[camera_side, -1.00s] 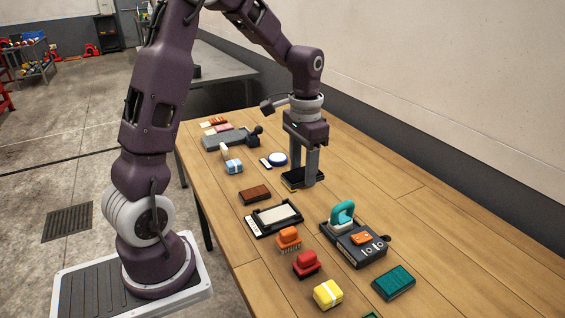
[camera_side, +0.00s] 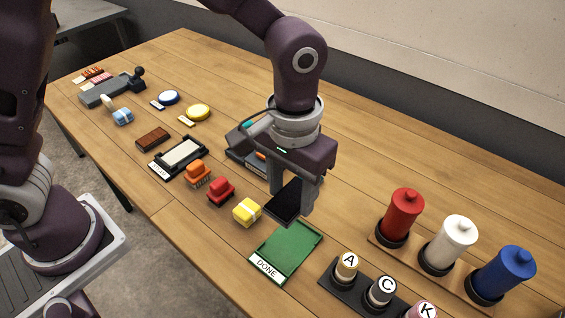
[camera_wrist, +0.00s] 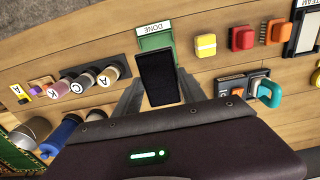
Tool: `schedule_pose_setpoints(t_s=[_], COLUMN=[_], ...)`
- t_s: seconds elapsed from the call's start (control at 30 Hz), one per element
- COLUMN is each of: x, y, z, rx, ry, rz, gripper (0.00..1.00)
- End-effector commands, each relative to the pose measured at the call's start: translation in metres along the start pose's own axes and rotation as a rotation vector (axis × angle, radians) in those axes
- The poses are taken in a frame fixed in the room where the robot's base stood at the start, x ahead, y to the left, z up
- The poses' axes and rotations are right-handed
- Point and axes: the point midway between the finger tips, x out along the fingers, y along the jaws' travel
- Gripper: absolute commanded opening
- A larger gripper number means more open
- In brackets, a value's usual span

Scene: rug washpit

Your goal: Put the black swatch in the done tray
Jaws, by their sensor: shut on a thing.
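My gripper (camera_side: 292,198) is shut on the black swatch (camera_side: 286,203), a flat dark rectangle held above the table. In the wrist view the black swatch (camera_wrist: 160,78) sits between my gripper's fingers (camera_wrist: 158,98). The done tray (camera_side: 287,252) is a shallow green tray with a white DONE label at its near end. In the side view it lies just below and in front of the held swatch. In the wrist view the done tray (camera_wrist: 155,42) is partly hidden behind the swatch, and its visible floor looks empty.
A yellow block (camera_side: 246,211) stands close left of the tray, with a red block (camera_side: 221,191) and an orange brush (camera_side: 197,173) beyond. A dark rack of lettered bottles (camera_side: 347,267) is close on the right. Red, white and blue bottles (camera_side: 455,245) stand farther right.

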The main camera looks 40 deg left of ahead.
Motion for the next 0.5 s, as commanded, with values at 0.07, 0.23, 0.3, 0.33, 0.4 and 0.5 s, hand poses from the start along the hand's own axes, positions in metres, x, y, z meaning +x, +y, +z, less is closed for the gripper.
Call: schedule_pose_setpoints(t_s=[0.07,0.23,0.3,0.33,0.4,0.5], x=[0.018,0.051,0.065,0.068,0.073,0.081], y=[0.0,0.0,0.0,0.0,0.0,0.0], z=[0.001,0.001,0.0,0.0,0.0,0.0], rx=[0.001,0.001,0.001,0.001,0.002,0.002], ry=[-0.005,-0.003,-0.003,-0.002,-0.001,-0.001], rz=[-0.002,-0.001,-0.001,0.0,0.0,0.0], gripper=[0.08,0.08,0.08,0.08,0.08,0.08])
